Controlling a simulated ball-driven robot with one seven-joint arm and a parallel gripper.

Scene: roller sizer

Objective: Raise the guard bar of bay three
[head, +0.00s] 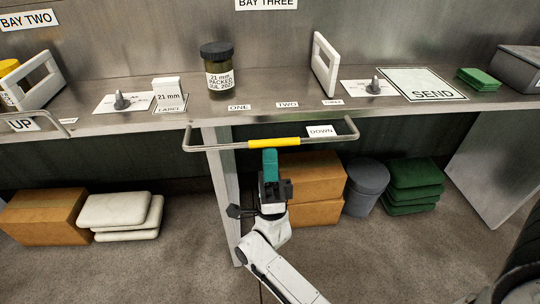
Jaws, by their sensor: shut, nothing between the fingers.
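The guard bar of bay three (222,147) is a grey metal bar along the front of the counter under the BAY THREE sign (266,3). It has a yellow sleeve (275,142) at its middle and a DOWN label (321,131) near its right end. My gripper (270,153) has teal fingers, which are shut with nothing between them. The fingertips are at the yellow sleeve's lower edge in the picture. I cannot tell whether they touch it.
The counter holds a lidded jar (218,68), a white 21 mm block (167,92), knobs (374,86), a white upright frame (324,64) and a SEND mat (422,84). Bay two's bar with an UP label (22,124) is at left. Boxes (316,177) and a grey bin (366,186) stand below.

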